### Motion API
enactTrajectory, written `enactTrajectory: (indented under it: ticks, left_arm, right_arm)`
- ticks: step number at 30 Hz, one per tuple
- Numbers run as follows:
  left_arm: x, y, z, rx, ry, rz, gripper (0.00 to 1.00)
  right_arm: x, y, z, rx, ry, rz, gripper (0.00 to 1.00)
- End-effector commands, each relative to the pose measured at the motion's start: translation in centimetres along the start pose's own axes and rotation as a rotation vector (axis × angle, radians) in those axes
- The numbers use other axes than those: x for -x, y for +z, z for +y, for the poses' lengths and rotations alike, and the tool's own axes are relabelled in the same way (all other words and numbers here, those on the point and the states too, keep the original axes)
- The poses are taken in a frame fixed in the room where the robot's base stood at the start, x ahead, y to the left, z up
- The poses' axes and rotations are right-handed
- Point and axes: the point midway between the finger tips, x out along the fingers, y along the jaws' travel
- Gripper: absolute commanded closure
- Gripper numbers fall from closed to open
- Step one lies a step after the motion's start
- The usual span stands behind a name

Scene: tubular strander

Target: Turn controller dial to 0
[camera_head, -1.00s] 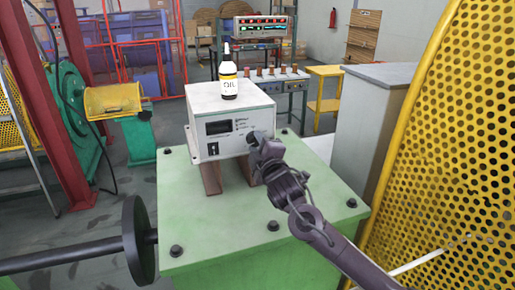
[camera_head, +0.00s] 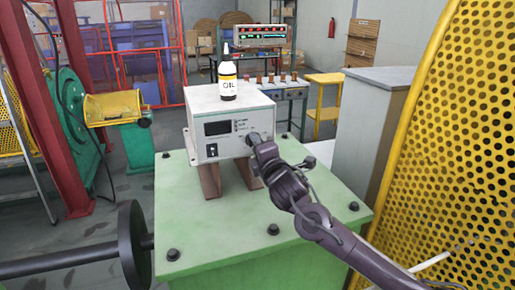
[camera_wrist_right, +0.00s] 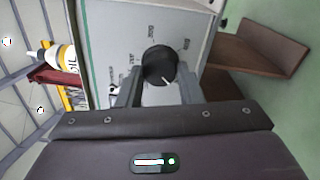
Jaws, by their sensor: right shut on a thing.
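The controller is a white box (camera_head: 222,146) with a dark display and a black switch on its front. It stands on brown supports on a green machine top. Its black dial (camera_wrist_right: 159,66) has a white pointer line, which points down and slightly right in the right wrist view. Printed marks ring the dial but are too small to read surely. My right gripper (camera_head: 255,141) is at the right side of the box front, hiding the dial in the head view. In the wrist view its two fingers are shut on the dial's sides. My left gripper is not in view.
An oil bottle (camera_head: 228,78) stands upright on the box. A yellow perforated guard (camera_head: 450,140) rises at the right, close to my right arm. A black disc on a shaft (camera_head: 135,245) is at the lower left. Bolts stud the green top (camera_head: 215,225).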

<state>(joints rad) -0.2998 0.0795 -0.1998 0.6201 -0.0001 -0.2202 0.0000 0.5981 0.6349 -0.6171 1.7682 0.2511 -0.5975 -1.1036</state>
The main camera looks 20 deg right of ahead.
Motion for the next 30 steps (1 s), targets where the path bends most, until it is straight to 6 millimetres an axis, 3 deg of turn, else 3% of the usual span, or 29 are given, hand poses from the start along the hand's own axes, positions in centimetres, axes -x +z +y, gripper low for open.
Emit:
enactTrajectory:
  ticks: [9,10,15,24,30]
  left_arm:
    - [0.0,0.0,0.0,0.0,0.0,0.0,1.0]
    - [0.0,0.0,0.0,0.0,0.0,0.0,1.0]
    - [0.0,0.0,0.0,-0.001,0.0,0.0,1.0]
    - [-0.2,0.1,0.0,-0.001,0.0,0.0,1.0]
    - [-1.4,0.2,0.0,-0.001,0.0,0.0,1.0]
  right_arm:
    - [0.0,-0.1,-0.2,0.005,-0.003,0.003,0.9]
    - [0.0,-0.1,-0.2,0.005,-0.003,0.003,0.65]
    - [0.0,-0.1,-0.1,0.003,-0.002,0.002,0.45]
    - [0.3,-0.1,-0.1,0.002,-0.001,0.001,0.45]
    - [2.8,-0.1,-0.5,0.003,-0.001,0.002,0.45]
